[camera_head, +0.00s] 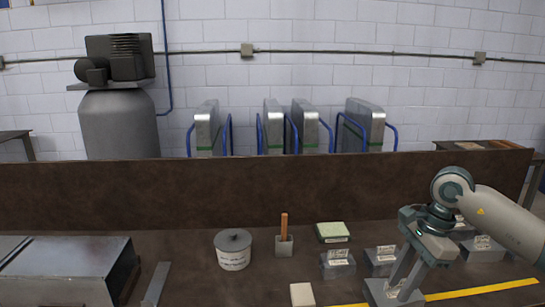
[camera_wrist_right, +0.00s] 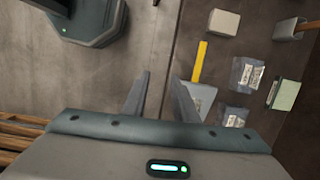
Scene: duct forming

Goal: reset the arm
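My right gripper (camera_head: 398,286) is low over the right front of the brown workbench (camera_head: 200,280) in the head view. In the right wrist view its two fingers (camera_wrist_right: 158,88) stand apart with nothing between them; floor and the bench edge show through the gap. A grey block (camera_head: 381,293) lies by the fingertips in the head view; in the right wrist view a grey piece (camera_wrist_right: 203,97) shows partly behind the right finger. I cannot tell whether they touch. My right arm comes in from the right, bent at the wrist. My left gripper is not in view.
A metal duct piece (camera_head: 65,265) is at the left. A lidded tub (camera_head: 233,255), wooden-handled tool (camera_head: 284,232), green-topped box (camera_head: 332,232), cream block (camera_head: 302,294) and several labelled bags (camera_head: 337,265) occupy the bench. A yellow strip (camera_head: 480,291) runs along its front. A raised back panel (camera_head: 200,190) stands behind.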

